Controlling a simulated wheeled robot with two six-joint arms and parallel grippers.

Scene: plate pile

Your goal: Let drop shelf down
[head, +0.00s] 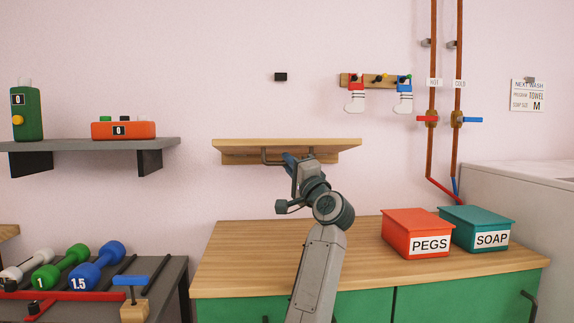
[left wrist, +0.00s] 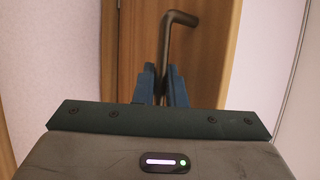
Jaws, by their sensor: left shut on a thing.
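The wooden drop shelf (head: 335,145) is on the pink wall above the counter and shows as a thin, wide slab. A dark bar handle (head: 264,157) is at its underside or front; it also shows in the left wrist view (left wrist: 180,18) against the wood. My left gripper (head: 289,158) reaches up to the handle, and its blue fingers (left wrist: 164,88) are shut on the handle bar. The hand hides part of the bar. My right gripper is not in view.
A wooden counter (head: 250,260) lies below, with a red PEGS box (head: 415,225) and a teal SOAP box (head: 478,222) at its right. A grey shelf (head: 80,145) is at the left. A small black block (head: 281,76) is on the wall above.

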